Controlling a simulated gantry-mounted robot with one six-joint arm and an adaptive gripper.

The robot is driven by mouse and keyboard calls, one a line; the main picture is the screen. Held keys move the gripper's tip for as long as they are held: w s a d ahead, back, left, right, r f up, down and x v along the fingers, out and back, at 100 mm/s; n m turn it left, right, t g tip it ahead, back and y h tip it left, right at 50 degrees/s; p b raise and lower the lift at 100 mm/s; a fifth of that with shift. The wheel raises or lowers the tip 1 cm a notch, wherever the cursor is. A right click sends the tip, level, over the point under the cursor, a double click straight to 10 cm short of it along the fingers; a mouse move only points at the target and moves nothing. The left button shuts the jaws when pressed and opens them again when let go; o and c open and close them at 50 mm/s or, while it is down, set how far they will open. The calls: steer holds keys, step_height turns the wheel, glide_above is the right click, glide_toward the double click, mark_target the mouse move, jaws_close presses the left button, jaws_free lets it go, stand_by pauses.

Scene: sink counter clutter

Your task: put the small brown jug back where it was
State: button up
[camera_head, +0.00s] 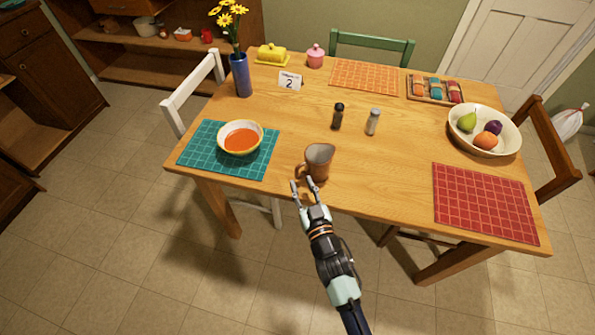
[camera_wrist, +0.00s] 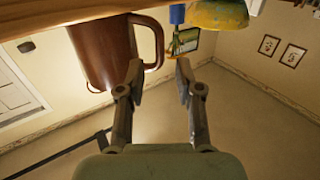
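The small brown jug (camera_head: 319,158) stands upright on the wooden table, close to its front edge. In the wrist view, which looks upside down, the jug (camera_wrist: 98,50) is large at the upper left, with its handle (camera_wrist: 159,42) at its right side. My gripper (camera_head: 304,186) is at the table's front edge, just in front of the jug on its handle side. In the wrist view my gripper (camera_wrist: 159,68) is open, with nothing clasped. The handle's outer part lines up with the gap between the fingertips; I cannot tell whether it is between them.
A bowl of orange soup (camera_head: 240,138) on a teal placemat (camera_head: 195,158) is left of the jug. Dark (camera_head: 337,117) and light (camera_head: 373,122) shakers stand behind it. A fruit bowl (camera_head: 507,146) and red placemat (camera_head: 485,203) are at right. The table's middle is mostly clear.

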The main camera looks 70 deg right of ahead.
steer(key=v, duration=0.6)
steer(key=shift+s+a, duration=0.2)
steer(key=shift+a, duration=0.1)
steer(key=w+a+r+n+t+y, duration=0.1)
steer(key=w+a+r+n+y, duration=0.2)
steer(key=w+a+r+y, duration=0.45)
steer(key=w+a+r+n+t+y, duration=0.1)
steer(key=w+a+r+n+y, duration=0.2)
steer(key=w+a, duration=0.85)
steer(key=s+a+r+n+y, duration=0.1)
steer(key=s+a+n, duration=0.1)
steer(key=a, duration=0.5)
steer(key=s+a+r+n+g+y, duration=0.1)
steer(key=s+a+r+y, duration=0.1)
steer(key=a, duration=0.6)
steer(key=shift+s+n, duration=0.4)
steer(key=shift+s, duration=0.45)
